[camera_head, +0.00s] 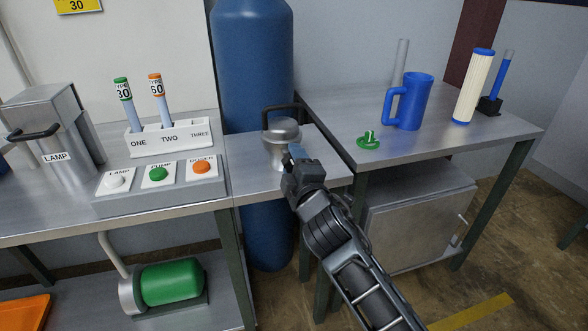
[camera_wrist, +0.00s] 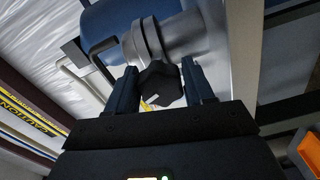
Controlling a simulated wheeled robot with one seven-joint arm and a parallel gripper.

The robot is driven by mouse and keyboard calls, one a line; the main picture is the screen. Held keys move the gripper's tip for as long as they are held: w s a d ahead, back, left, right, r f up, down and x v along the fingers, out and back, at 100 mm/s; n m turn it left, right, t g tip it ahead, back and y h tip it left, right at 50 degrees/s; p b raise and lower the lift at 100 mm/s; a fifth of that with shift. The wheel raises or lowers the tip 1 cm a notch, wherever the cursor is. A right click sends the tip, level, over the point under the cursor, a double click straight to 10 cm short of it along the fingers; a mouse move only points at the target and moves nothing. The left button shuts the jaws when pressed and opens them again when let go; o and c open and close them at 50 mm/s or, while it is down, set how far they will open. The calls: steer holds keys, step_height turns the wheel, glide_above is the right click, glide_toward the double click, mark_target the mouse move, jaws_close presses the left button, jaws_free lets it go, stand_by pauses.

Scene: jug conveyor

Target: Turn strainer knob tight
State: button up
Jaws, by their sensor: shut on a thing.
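The strainer (camera_head: 282,140) is a grey metal housing with a rounded top, standing on the metal bench in front of the tall blue tank. Its dark lobed knob (camera_wrist: 160,84) shows in the wrist view at the end of the grey housing (camera_wrist: 172,40). My gripper (camera_head: 294,158) is at the front of the strainer in the head view. In the wrist view my gripper (camera_wrist: 160,86) has one finger on each side of the knob and is shut on it. In the head view the knob is hidden behind my gripper.
A button panel (camera_head: 157,180) and a rack with two tubes (camera_head: 165,139) stand to the left. A blue jug (camera_head: 408,101), a green ring-shaped part (camera_head: 369,142) and a pleated cartridge (camera_head: 474,86) stand on the right bench. A dark bent handle (camera_wrist: 100,58) rises close beside the strainer.

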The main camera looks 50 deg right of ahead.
steer(key=shift+f+m+b, duration=0.2)
steer(key=shift+m+b, duration=0.95)
steer(key=shift+m, duration=1.05)
steer(key=o, duration=1)
steer(key=shift+r, duration=0.1)
steer(key=b+v, duration=0.1)
steer(key=v, duration=0.7)
steer(key=shift+b, duration=0.3)
